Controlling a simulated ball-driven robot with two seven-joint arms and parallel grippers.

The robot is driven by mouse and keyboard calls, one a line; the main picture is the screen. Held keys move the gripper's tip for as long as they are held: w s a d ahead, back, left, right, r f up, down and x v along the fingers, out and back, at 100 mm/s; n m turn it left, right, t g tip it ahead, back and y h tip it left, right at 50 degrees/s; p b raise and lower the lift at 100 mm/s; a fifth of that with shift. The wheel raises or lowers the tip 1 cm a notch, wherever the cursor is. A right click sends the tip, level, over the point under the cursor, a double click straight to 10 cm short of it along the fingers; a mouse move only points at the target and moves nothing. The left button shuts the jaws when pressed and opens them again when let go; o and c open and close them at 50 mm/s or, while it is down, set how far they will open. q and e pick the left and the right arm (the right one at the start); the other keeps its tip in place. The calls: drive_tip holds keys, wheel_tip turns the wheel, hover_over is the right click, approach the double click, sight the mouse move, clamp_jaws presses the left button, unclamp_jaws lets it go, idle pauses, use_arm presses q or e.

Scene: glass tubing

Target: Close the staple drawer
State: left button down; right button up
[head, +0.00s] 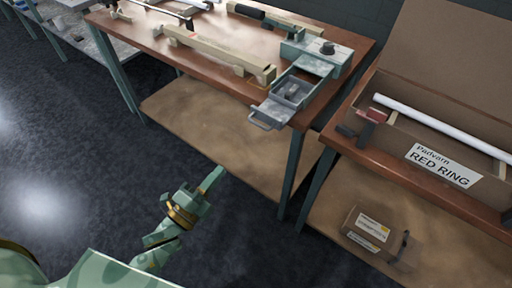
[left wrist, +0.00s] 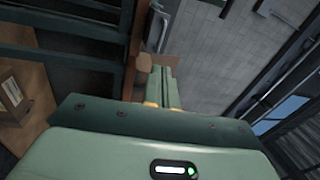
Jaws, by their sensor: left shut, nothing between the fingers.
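The staple drawer (head: 293,90) is a grey metal drawer pulled out toward me from a pale green metal box (head: 318,57) on the wooden workbench. Its front handle (head: 267,117) sticks out past the bench's front edge. My left gripper (head: 214,178) is in front of the bench, below and to the left of the drawer handle, apart from it. Its fingers are together and empty. In the left wrist view, the shut fingers (left wrist: 168,88) point away from the camera. My right gripper is not in view.
A long wooden beam (head: 215,52) lies on the workbench (head: 240,88) left of the drawer. A second bench at the right carries an open cardboard box (head: 395,128) with a white tube (head: 440,122). A small carton (head: 372,232) sits on its lower shelf. The floor before the benches is clear.

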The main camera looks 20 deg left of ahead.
use_arm(q)
drive_tip(key=m+b, duration=0.1)
approach(273, 113)
drive_tip(key=r, duration=0.1)
drive_tip(key=s+r, duration=0.1)
drive_tip(key=shift+a+r, duration=0.25)
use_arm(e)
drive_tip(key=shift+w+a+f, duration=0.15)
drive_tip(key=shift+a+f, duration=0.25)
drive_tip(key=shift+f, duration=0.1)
use_arm(q)
drive_tip(key=b+x, duration=0.1)
drive_tip(key=x, duration=0.2)
drive_tip(key=f+b+x, duration=0.1)
drive_tip(key=x, duration=0.3)
drive_tip(key=f+b+x, duration=0.1)
drive_tip(key=b+x, duration=0.1)
drive_tip(key=x, duration=0.1)
drive_tip(key=shift+w+d, duration=0.25)
drive_tip(key=shift+w, duration=0.25)
drive_tip(key=shift+r, duration=0.3)
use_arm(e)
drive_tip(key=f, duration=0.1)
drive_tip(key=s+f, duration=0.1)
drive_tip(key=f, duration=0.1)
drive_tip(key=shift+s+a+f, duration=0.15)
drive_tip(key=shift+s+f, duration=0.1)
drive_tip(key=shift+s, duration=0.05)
use_arm(q)
drive_tip(key=shift+r, duration=0.1)
